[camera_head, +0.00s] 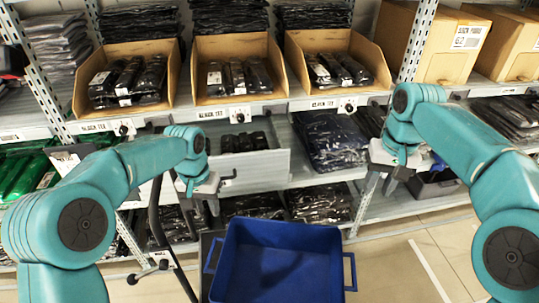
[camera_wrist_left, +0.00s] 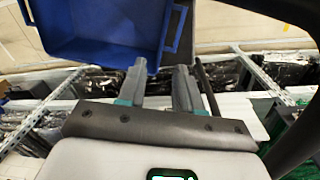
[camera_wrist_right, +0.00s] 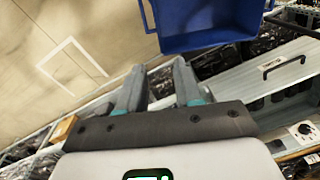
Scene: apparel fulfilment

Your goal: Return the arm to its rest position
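My left gripper (camera_head: 202,205) hangs at the left of the blue bin, in front of the shelf. In the left wrist view its two fingers (camera_wrist_left: 158,88) are apart with nothing between them. My right gripper (camera_head: 382,182) is to the right of and above the blue bin, in front of the lower shelf. In the right wrist view its fingers (camera_wrist_right: 158,88) are also apart and empty. Both arms are bent and raised, and neither gripper visibly touches anything.
An empty blue bin (camera_head: 284,228) stands below, between my grippers. A grey drawer (camera_head: 275,170) with dark packs is pulled out behind my left gripper. Cardboard boxes (camera_head: 283,62) of dark bagged garments line the shelf above. Floor at right (camera_head: 400,260) is clear.

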